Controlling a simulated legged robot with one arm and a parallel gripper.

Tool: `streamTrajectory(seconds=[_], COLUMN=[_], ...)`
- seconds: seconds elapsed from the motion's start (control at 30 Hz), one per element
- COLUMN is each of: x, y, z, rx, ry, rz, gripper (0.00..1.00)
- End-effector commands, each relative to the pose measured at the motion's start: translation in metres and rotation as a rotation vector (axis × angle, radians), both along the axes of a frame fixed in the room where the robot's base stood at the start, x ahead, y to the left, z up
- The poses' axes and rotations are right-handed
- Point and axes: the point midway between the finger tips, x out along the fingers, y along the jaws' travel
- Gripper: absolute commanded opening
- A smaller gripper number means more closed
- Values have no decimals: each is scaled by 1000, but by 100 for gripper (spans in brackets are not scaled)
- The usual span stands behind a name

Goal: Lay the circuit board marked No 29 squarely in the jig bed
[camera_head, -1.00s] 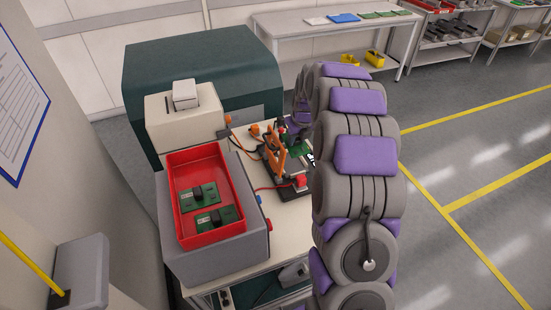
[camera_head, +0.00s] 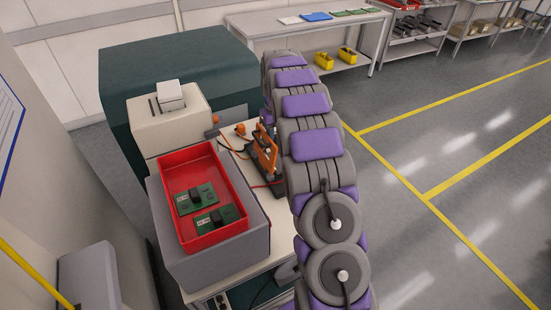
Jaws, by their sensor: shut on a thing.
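The jig stands on the cream bench behind the red bin, with its orange clamp frame (camera_head: 264,156) upright. My arm covers the right part of the jig, so I cannot see its bed. My arm reaches up and away from the lower right, and its far end bends out of sight behind its own links. My gripper and anything in it are hidden. Two green circuit boards, an upper one (camera_head: 184,207) and a lower one (camera_head: 229,213), lie in the red bin (camera_head: 236,176). I cannot read a number on either.
The bin sits on a grey box (camera_head: 262,213) at the bench's front. A cream machine (camera_head: 168,130) and a dark green cabinet (camera_head: 190,52) stand behind. A far table (camera_head: 250,20) holds flat items, with yellow bins (camera_head: 324,60) below. The floor at right is clear.

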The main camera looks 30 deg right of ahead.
Motion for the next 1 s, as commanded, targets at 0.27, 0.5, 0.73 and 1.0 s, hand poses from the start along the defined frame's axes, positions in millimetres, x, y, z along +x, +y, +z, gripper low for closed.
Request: streamTrajectory(seconds=[0.27,0.5,0.73,1.0], x=[-1,-1,0,0], y=[-1,8,3,2], z=[-43,-68,-96,-94], rx=[-2,-12,-1,-3], ry=[4,2,7,4], rz=[-1,-2,2,0], gripper=[0,0,0,44])
